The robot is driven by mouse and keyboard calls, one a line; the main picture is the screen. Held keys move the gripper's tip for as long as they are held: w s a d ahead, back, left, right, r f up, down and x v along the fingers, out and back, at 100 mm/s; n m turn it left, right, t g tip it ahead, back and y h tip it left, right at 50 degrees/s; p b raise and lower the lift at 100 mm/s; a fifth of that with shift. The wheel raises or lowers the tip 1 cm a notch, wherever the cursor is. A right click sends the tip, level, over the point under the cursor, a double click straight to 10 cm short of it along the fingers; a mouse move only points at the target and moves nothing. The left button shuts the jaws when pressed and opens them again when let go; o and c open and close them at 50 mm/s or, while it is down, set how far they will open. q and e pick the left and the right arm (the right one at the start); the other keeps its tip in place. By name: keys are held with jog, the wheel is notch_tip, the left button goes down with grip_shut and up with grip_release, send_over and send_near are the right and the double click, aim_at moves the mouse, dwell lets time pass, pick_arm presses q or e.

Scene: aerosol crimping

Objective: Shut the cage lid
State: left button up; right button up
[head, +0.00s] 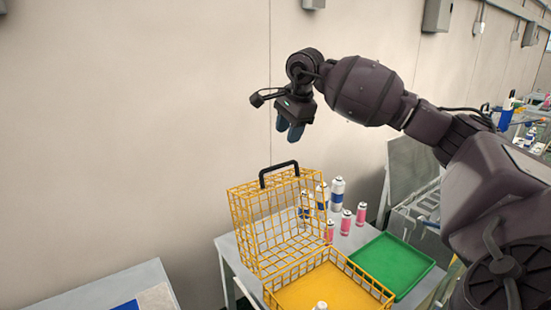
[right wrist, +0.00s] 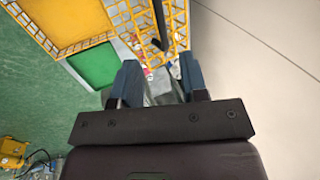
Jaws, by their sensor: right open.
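The yellow wire cage lid (head: 262,238) stands open and upright, hinged at the back left of the cage base (head: 345,281). A black handle (head: 279,172) sits on its top edge. In the right wrist view the lid (right wrist: 152,14) and the handle (right wrist: 161,33) show beyond my fingertips. My right gripper (head: 289,131) hangs above the lid, clear of the handle. Its two blue fingers are apart with nothing between them, as the right wrist view also shows (right wrist: 159,80). My left gripper is out of view.
A green tray (head: 392,265) lies right of the cage. Several white-and-blue cans (head: 337,190) and pink cans (head: 346,222) stand behind the lid and tray. One can top (head: 320,306) shows in the cage base. Another table (head: 95,290) is at lower left.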

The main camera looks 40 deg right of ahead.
aim_at(282, 166)
jog(key=x, duration=0.3)
jog(key=p+x, duration=0.1)
jog(key=x, duration=0.3)
jog(key=p+x, duration=0.1)
jog(key=x, duration=0.2)
jog(key=shift+d+f, duration=0.2)
jog(key=shift+d, duration=0.05)
jog(key=shift+c, duration=0.3)
grip_shut()
